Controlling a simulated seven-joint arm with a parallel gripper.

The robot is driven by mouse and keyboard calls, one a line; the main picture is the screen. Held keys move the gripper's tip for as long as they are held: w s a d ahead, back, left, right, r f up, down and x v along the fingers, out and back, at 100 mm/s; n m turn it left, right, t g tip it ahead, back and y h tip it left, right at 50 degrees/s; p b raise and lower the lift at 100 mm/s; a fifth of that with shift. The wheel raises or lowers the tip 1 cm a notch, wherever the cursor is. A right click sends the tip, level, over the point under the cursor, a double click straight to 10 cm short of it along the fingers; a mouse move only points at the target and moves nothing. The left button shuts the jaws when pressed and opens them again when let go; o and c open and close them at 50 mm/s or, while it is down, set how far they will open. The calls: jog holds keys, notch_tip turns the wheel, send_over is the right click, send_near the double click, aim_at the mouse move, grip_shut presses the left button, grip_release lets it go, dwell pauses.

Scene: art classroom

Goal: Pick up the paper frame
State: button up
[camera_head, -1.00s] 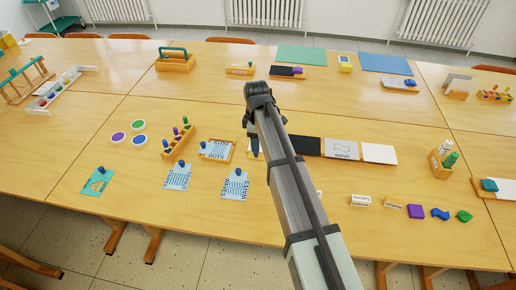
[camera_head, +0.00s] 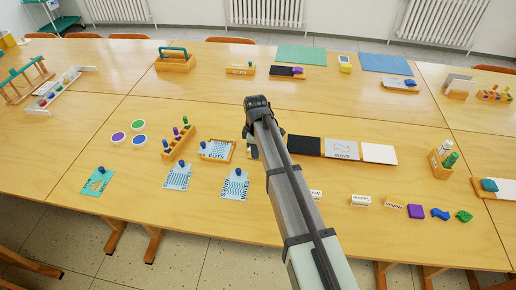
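No item is plainly marked as the paper frame. A row of panels in a thin wooden border lies mid-table: a black panel (camera_head: 304,146), a paper with a drawn line and lettering (camera_head: 341,149) and a white panel (camera_head: 379,154). Its left end shows partly behind my arm. A wooden tray (camera_head: 233,151) holding a blue patterned "DOTS" card (camera_head: 215,149) lies left of my arm. My gripper (camera_head: 262,137) is over the table between the tray and the black panel. My own arm hides most of it, so its fingers and any contact cannot be made out.
Two blue patterned cards with knobs (camera_head: 177,177) (camera_head: 235,185) and a teal card (camera_head: 95,182) lie at the front left. A wooden peg stand (camera_head: 179,146) is left of the tray. Small labelled blocks (camera_head: 361,201) and coloured shapes (camera_head: 416,211) line the front right.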

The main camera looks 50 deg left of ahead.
grip_shut()
notch_tip(320, 180, up, 9)
jog(key=s+a+f+n, duration=0.1)
jog(key=s+a+n, duration=0.4)
jog(key=n, duration=1.3)
jog(key=shift+s+a, duration=0.4)
jog(key=shift+a, duration=0.2)
